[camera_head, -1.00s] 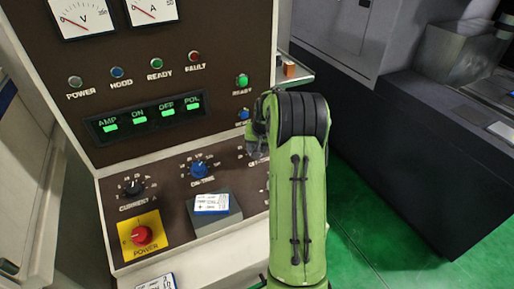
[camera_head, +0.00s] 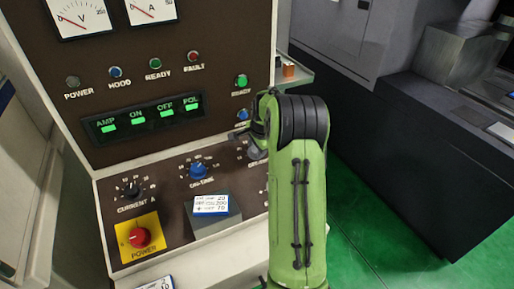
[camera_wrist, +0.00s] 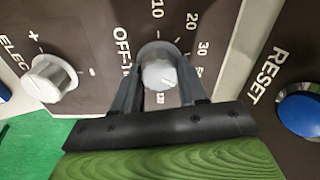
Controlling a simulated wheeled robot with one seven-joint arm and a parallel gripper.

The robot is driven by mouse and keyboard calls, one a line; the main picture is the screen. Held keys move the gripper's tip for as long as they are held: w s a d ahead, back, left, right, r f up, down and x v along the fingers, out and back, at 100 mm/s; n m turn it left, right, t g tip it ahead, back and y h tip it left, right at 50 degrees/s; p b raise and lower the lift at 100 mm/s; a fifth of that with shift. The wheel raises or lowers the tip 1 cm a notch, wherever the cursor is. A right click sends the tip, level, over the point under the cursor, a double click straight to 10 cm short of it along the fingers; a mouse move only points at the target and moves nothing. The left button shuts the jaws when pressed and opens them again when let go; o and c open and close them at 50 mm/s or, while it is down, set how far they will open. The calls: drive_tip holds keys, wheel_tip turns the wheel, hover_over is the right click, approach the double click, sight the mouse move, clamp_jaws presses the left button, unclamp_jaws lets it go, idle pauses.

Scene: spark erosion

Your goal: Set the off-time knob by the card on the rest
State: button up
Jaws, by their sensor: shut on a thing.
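The off-time knob (camera_wrist: 159,73) is a pale round knob in the middle of the wrist view, with its "OFF-TI…" lettering partly covered and scale marks of 10, 20 and 30 around it. My gripper (camera_wrist: 160,60) is shut on this knob, one dark finger on each side. In the head view my gripper (camera_head: 247,143) is at the right of the lower panel, and my arm hides the knob. The white card (camera_head: 210,204) lies on the grey sloped rest (camera_head: 215,224). It carries several short lines of figures, too small to read surely.
The blue on-time knob (camera_head: 199,170), black current knob (camera_head: 131,189) and red power switch (camera_head: 140,237) are left of my gripper. In the wrist view, a white "ELEC" knob (camera_wrist: 49,78) is at left and a blue reset button (camera_wrist: 301,115) at right.

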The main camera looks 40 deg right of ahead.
drive_tip(key=shift+s+a+f+m, duration=0.1)
drive_tip(key=shift+f+m, duration=0.05)
drive_tip(key=shift+m, duration=0.65)
drive_tip(key=shift+s+a+f+m, duration=0.1)
drive_tip(key=shift+f+m, duration=0.05)
drive_tip(key=shift+m, duration=0.65)
drive_tip(key=o, duration=1.1)
drive_tip(key=shift+s+r, duration=0.1)
drive_tip(key=shift+r, duration=0.05)
drive_tip(key=shift+c, duration=0.2)
drive_tip(key=shift+w+d, duration=0.15)
drive_tip(key=shift+w, duration=0.2)
drive_tip(key=v, duration=1.5)
drive_tip(key=shift+r, duration=0.35)
drive_tip(key=shift+d, duration=0.1)
